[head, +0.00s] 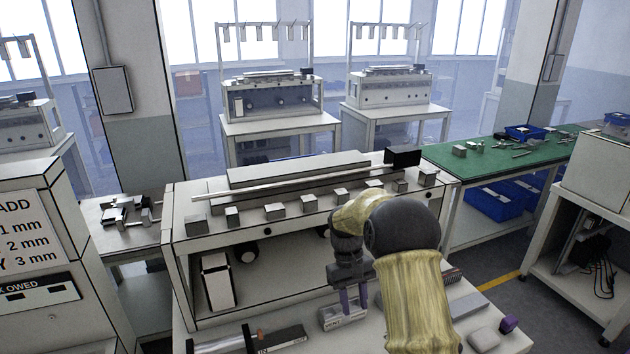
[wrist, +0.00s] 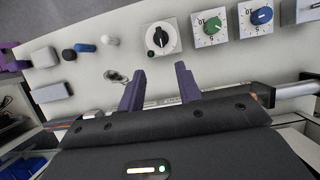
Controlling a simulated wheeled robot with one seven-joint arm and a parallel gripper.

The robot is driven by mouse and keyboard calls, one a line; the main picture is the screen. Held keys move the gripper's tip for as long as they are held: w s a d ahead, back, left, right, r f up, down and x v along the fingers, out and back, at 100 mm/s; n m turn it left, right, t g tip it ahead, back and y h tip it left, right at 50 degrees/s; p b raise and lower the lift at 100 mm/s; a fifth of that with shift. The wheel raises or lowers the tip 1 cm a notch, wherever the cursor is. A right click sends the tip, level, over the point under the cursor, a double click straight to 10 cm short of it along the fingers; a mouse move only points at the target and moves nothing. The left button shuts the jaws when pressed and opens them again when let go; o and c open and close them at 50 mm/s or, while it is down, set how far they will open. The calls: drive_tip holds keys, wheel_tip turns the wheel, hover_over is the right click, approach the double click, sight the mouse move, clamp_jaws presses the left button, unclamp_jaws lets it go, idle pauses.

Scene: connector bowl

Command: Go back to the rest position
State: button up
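My gripper (head: 354,298) hangs in front of the white workbench machine in the head view, its two purple fingers pointing down above a small labelled block (head: 343,316). I cannot tell from the head view whether the fingertips touch that block. In the wrist view my gripper (wrist: 160,74) shows its two purple fingers spread apart, with nothing between them. My arm bends over the front of the machine. The task names no other object.
The white machine (head: 180,215) carries a row of small grey blocks along its top. A pale panel with a black dial (wrist: 158,38), a green knob (wrist: 209,27) and a blue knob (wrist: 261,16) lies beyond the fingers. A green-topped table (head: 470,162) stands at the right.

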drive_tip(key=s+d+r+m+t, duration=0.1)
drive_tip(key=s+r+t, duration=0.1)
drive_tip(key=s, duration=0.8)
drive_tip(key=s+d+r+m+t+y, duration=0.1)
drive_tip(key=s+r+m+t, duration=0.1)
drive_tip(key=s, duration=0.9)
drive_tip(key=r+t, duration=0.1)
drive_tip(key=t, duration=0.1)
drive_tip(key=shift+d+r+m+t, duration=0.25)
drive_tip(key=shift+r+m+t, duration=0.05)
